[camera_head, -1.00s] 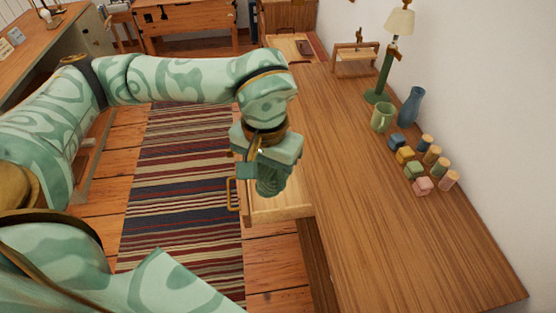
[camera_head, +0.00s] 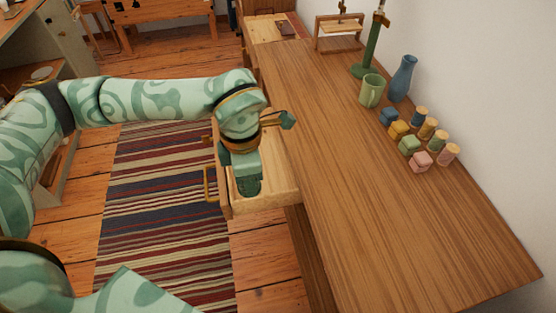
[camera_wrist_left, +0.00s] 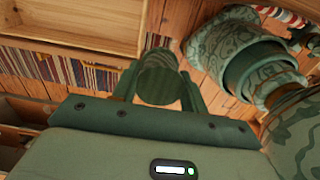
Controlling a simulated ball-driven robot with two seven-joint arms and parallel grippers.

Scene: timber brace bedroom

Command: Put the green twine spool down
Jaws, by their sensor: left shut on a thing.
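My left gripper (camera_head: 247,180) points down over the open drawer in the head view. It is shut on the green twine spool (camera_wrist_left: 158,76), a ribbed dark green cylinder between the two fingers in the left wrist view. In the head view the spool (camera_head: 249,189) is partly covered by the gripper and shows against the drawer's inside. I cannot tell whether it touches the drawer floor. My right gripper is not in view.
The pulled-out drawer (camera_head: 285,203) looks otherwise empty. The desk (camera_head: 370,220) is clear at its front and middle. Near the wall stand a green mug (camera_head: 371,91), a blue vase (camera_head: 403,78), coloured blocks (camera_head: 410,145) and small spools (camera_head: 438,140). A striped rug (camera_head: 160,210) covers the floor.

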